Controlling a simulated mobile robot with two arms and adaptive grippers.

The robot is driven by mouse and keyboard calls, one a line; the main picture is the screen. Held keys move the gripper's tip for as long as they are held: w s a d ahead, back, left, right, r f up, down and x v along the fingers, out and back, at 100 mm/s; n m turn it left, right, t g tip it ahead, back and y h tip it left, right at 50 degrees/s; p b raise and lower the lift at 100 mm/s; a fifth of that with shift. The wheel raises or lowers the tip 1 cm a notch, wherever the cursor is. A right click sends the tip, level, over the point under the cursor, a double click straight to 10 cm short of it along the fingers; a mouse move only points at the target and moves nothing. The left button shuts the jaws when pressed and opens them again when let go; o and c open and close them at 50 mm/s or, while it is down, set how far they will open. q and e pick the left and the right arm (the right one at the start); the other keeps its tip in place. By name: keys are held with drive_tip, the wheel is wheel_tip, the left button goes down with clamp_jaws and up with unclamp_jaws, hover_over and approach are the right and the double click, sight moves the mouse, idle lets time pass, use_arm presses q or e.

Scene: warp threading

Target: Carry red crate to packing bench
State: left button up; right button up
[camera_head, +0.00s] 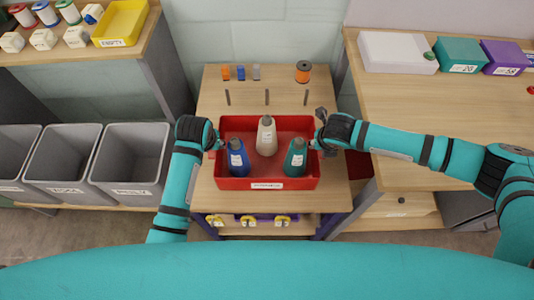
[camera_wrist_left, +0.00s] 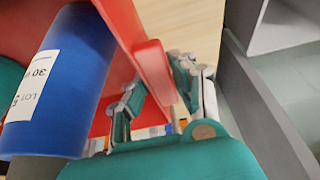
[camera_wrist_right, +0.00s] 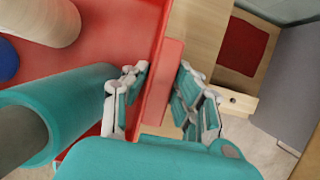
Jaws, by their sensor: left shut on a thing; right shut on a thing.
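The red crate (camera_head: 235,183) rests on or just above the wooden table in the middle of the head view; I cannot tell if it touches. It holds a blue bottle (camera_head: 238,160), a white bottle (camera_head: 266,138) and a teal bottle (camera_head: 295,160), all upright. My left gripper (camera_head: 214,142) is at the crate's left side, and in the left wrist view (camera_wrist_left: 158,88) its fingers straddle the red wall. My right gripper (camera_head: 318,141) is at the right side, and in the right wrist view (camera_wrist_right: 160,90) its fingers are shut around the red wall.
The wooden table (camera_head: 215,92) carries small coloured blocks, an orange spool (camera_head: 303,72) and thin pegs behind the crate. A wooden bench (camera_head: 430,110) with white, teal and purple boxes stands at the right, its front part clear. Grey bins (camera_head: 130,160) stand at the left.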

use_arm(q)
clamp_jaws()
use_arm(e)
clamp_jaws()
